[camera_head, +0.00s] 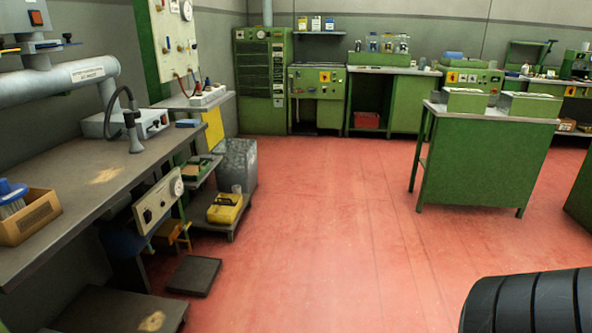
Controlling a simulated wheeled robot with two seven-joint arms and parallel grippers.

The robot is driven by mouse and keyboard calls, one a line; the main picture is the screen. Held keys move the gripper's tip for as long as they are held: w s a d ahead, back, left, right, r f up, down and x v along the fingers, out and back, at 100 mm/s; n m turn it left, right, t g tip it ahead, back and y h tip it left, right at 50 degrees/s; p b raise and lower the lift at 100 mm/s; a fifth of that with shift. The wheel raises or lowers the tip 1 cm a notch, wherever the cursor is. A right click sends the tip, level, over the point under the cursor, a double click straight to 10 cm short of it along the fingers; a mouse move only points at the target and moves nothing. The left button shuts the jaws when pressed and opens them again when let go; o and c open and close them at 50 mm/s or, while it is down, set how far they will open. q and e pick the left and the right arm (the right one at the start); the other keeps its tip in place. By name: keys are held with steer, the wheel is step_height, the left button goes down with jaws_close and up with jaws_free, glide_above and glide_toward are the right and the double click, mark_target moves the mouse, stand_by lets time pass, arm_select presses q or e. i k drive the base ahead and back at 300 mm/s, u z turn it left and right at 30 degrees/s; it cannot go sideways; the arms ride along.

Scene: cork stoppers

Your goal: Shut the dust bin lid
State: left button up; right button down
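A grey, mottled, box-shaped container (240,163) stands on the floor at the left, beyond the low shelf trolley. It is the most bin-like thing in view, but I cannot tell for sure that it is the dust bin. Its front is partly hidden by the trolley, and I cannot make out whether it has a lid or how a lid stands. Neither of my grippers is in view.
A long workbench (120,168) runs along the left, with a low trolley (217,226) and a dark floor plate (193,275) beside it. A green workbench (480,165) stands at the right. Green cabinets (262,85) line the back. The red floor (320,220) between is clear.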

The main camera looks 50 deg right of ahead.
mark_target(215, 133)
steer(key=z, duration=1.3)
steer(key=k, duration=0.25)
steer(key=z, duration=1.25)
steer(key=i, duration=0.35)
steer(key=u, duration=0.55)
steer(key=i, duration=2.7)
steer(key=u, duration=0.2)
steer(key=i, duration=2.75)
steer(key=u, duration=0.35)
steer(key=i, duration=2.75)
steer(key=u, duration=0.8)
steer(key=i, duration=1.8)
steer(key=u, duration=2.4)
steer(key=i, duration=1.5)
steer(key=u, duration=0.8)
